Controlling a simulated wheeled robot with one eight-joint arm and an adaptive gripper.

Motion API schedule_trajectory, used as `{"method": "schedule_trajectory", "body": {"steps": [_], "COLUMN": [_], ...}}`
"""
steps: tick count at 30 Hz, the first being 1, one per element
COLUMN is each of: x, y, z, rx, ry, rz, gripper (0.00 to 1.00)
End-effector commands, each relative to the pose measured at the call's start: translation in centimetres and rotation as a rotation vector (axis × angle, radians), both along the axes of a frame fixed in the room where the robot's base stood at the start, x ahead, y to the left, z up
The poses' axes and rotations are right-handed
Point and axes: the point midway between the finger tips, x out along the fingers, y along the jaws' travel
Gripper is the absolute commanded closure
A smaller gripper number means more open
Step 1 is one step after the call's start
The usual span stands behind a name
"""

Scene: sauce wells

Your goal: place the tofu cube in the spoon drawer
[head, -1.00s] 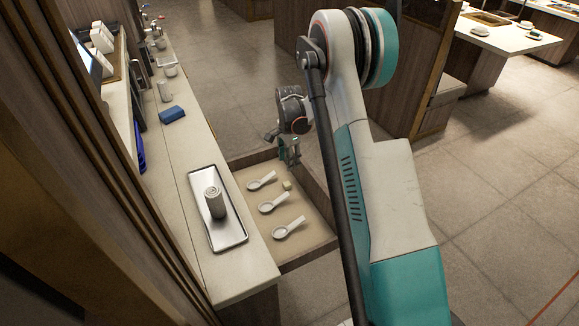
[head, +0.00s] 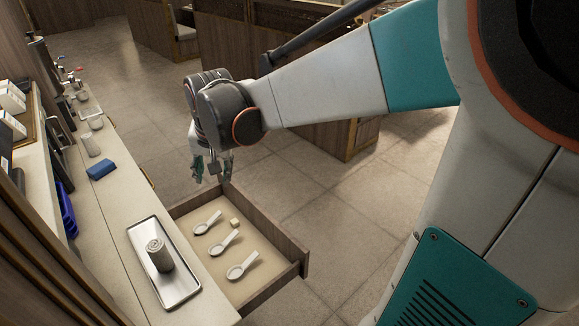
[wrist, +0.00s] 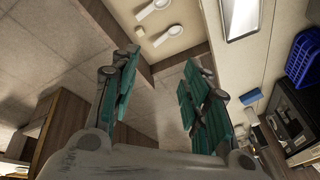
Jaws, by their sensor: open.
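The small cream tofu cube (head: 235,222) rests on the floor of the open spoon drawer (head: 265,228), beside the white spoons. It also shows near the top of the wrist view (wrist: 139,31). Three spoons (head: 225,242) lie in the drawer. My gripper (head: 211,175) is open and empty, pointing down, above and beyond the drawer's far end. In the wrist view its fingers (wrist: 160,60) are spread, with the drawer's wall and floor tiles behind them. The cube is apart from the fingers.
The counter (head: 115,220) runs along the left of the drawer. On it are a metal tray (head: 183,292) with a rolled towel (head: 159,254), a blue sponge or cloth (head: 100,169) and a pale cup (head: 90,145). Open tiled floor lies right of the drawer.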

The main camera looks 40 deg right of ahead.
Motion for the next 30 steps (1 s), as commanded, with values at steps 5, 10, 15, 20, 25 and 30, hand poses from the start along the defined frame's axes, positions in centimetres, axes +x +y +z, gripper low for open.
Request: {"method": "schedule_trajectory", "body": {"steps": [5, 10, 15, 20, 25, 30], "x": [-5.4, -9.7, -13.7, -16.4, -17.8, -18.0], "y": [1.9, 3.2, 4.4, 5.1, 5.4, 5.5], "z": [1.9, 2.7, 2.5, 1.9, 1.4, 1.3], "rx": [-0.060, -0.123, -0.193, -0.250, -0.284, -0.291], "ry": [-0.062, -0.122, -0.181, -0.224, -0.248, -0.254], "rz": [0.162, 0.310, 0.453, 0.560, 0.617, 0.630], "gripper": [0.57, 0.57, 0.57, 0.57, 0.57, 0.57]}}
